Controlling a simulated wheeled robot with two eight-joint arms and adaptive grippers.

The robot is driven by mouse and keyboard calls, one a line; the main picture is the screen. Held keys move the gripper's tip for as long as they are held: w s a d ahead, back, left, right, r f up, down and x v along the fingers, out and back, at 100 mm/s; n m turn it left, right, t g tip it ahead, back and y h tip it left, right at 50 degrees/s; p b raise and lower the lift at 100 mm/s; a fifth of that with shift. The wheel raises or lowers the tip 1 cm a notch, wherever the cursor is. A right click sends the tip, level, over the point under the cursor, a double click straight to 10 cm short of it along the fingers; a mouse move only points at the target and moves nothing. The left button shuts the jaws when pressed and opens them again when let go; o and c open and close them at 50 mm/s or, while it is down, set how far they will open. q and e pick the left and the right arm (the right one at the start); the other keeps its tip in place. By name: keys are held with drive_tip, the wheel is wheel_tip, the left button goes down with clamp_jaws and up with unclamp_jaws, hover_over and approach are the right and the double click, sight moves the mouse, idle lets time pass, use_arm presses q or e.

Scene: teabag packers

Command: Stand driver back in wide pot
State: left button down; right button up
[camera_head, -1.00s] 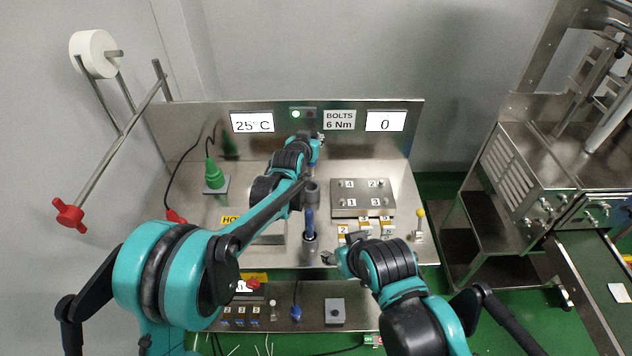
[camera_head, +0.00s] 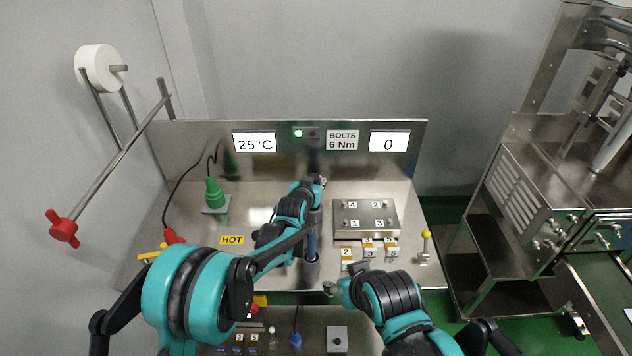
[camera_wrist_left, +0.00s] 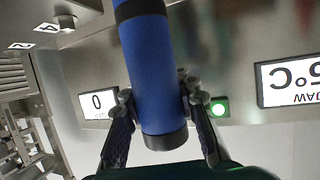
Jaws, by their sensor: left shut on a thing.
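The driver (camera_head: 313,236) is a long blue, upright shaft in the head view. My left gripper (camera_head: 320,184) is shut on it near its upper end. In the left wrist view, the blue handle (camera_wrist_left: 155,75) with a dark end cap lies between the fingers of the left gripper (camera_wrist_left: 160,128). The wide pot (camera_head: 311,269) is a dark round holder near the panel's front edge. The driver's lower end is at the pot's mouth; how deep it sits is unclear. My right gripper (camera_head: 345,279) is open and empty, right of the pot.
A steel block (camera_head: 365,220) with numbered bolts stands to the right, with small numbered blocks (camera_head: 369,251) before it. A yellow-topped lever (camera_head: 425,245) is further right.

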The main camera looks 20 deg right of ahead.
use_arm(q)
drive_tip(key=shift+f, duration=0.15)
drive_tip(key=c, duration=1.2)
unclamp_jaws()
drive_tip(key=shift+s+r, duration=0.15)
drive_tip(key=shift+r, duration=0.15)
drive_tip(key=p+v, duration=0.3)
drive_tip(key=v, duration=0.8)
drive_tip(key=shift+s+a, duration=0.2)
drive_tip(key=shift+s, duration=0.05)
drive_tip(key=shift+a+r, duration=0.1)
